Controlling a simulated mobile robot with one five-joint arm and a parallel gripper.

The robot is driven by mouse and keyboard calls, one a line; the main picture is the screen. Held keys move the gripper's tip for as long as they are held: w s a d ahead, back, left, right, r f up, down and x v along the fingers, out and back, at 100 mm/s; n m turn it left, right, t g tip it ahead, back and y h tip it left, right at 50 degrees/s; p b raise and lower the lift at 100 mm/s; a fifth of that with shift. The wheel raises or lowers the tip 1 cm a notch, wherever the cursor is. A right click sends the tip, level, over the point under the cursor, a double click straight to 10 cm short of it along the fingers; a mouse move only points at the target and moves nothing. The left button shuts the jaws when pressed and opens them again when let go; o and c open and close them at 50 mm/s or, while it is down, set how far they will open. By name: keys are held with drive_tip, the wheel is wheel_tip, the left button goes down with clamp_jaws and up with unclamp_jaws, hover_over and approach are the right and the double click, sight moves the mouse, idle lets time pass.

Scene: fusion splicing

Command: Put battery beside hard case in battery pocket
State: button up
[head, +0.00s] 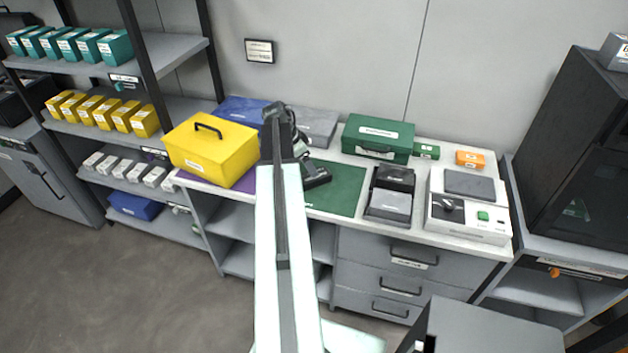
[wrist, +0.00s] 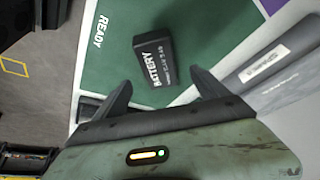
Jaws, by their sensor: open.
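A black battery (wrist: 154,60) with white BATTERY lettering lies on the green mat (wrist: 100,55) in the wrist view. My gripper (wrist: 163,88) is open, with its fingertips at either side of the battery's near end and nothing held between them. In the head view my gripper (head: 316,178) is low over the green mat (head: 340,188), and I cannot make out the battery there. A green hard case (head: 377,138) and a yellow case (head: 211,150) stand on the worktop. I cannot tell which spot is the battery pocket.
A grey case (head: 316,127) and a blue case (head: 241,110) lie at the back. A black device (head: 393,178) and a white machine (head: 468,207) stand right of the mat. A small green box (head: 426,151) and an orange box (head: 470,159) sit behind them.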

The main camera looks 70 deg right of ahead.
drive_tip(key=shift+b+x, duration=1.1)
drive_tip(key=shift+b, duration=0.05)
drive_tip(key=b+x, duration=0.5)
drive_tip(key=shift+s+f, duration=0.2)
drive_tip(key=shift+f, duration=0.2)
drive_tip(key=shift+r, duration=0.2)
clamp_jaws()
